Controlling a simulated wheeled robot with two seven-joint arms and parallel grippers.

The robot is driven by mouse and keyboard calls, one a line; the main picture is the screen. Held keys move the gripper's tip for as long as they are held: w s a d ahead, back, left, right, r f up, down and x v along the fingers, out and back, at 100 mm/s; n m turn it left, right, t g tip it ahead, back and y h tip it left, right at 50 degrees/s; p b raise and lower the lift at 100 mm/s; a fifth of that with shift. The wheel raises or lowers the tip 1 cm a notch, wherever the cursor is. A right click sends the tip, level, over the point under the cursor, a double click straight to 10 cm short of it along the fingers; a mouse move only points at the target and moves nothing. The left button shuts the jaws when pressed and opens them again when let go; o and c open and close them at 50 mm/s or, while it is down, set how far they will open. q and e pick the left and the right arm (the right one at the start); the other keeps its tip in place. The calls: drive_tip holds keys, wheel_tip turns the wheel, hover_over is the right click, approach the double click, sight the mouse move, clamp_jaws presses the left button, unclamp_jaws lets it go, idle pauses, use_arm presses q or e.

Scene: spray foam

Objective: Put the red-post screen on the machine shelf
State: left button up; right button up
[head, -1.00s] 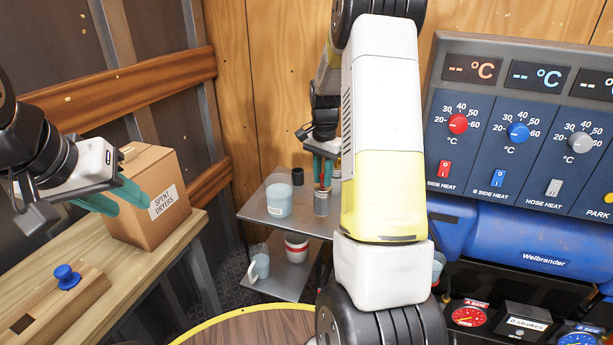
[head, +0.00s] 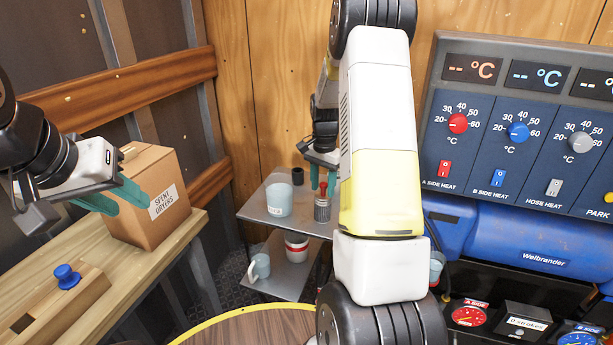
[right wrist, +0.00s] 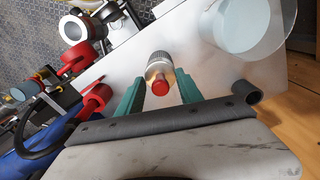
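The red-post screen (head: 322,210) is a small grey mesh cylinder with a red post on top. It stands upright on the upper grey metal shelf (head: 262,215), near its right side, partly beside my right arm. My right gripper (head: 323,182) is open, with its green fingers on either side of the red post and apart from it. In the right wrist view the screen (right wrist: 158,66) shows between the two spread fingers. My left gripper (head: 130,208) is open and empty, in front of a cardboard box.
A pale blue cup (head: 279,200) and a small black cylinder (head: 298,176) share the upper shelf. The cardboard box (head: 150,218) is on a wooden bench at left; a blue machine (head: 520,240) is at right.

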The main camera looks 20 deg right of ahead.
drive_tip(key=shift+r, duration=0.1)
wheel_tip(320, 180, up, 12)
drive_tip(key=s+a+r+n+t, duration=0.2)
drive_tip(key=s+a+r+n, duration=0.1)
drive_tip(key=s+a+r, duration=0.4)
drive_tip(key=s+a+r+n+t, duration=0.1)
drive_tip(key=s+a+n, duration=0.1)
drive_tip(key=s, duration=0.4)
drive_tip(key=s+a+r+n+t+y, duration=0.1)
drive_tip(key=s+a+r+n, duration=0.1)
drive_tip(key=s, duration=0.5)
drive_tip(key=s+a+r+n+t+y, duration=0.1)
drive_tip(key=s+a+n+t, duration=0.1)
drive_tip(key=s, duration=0.4)
drive_tip(key=a+n, duration=0.1)
drive_tip(key=n, duration=0.1)
drive_tip(key=shift+s+a+r+n, duration=0.15)
drive_tip(key=shift+s+r+n, duration=0.1)
drive_tip(key=shift+n, duration=0.05)
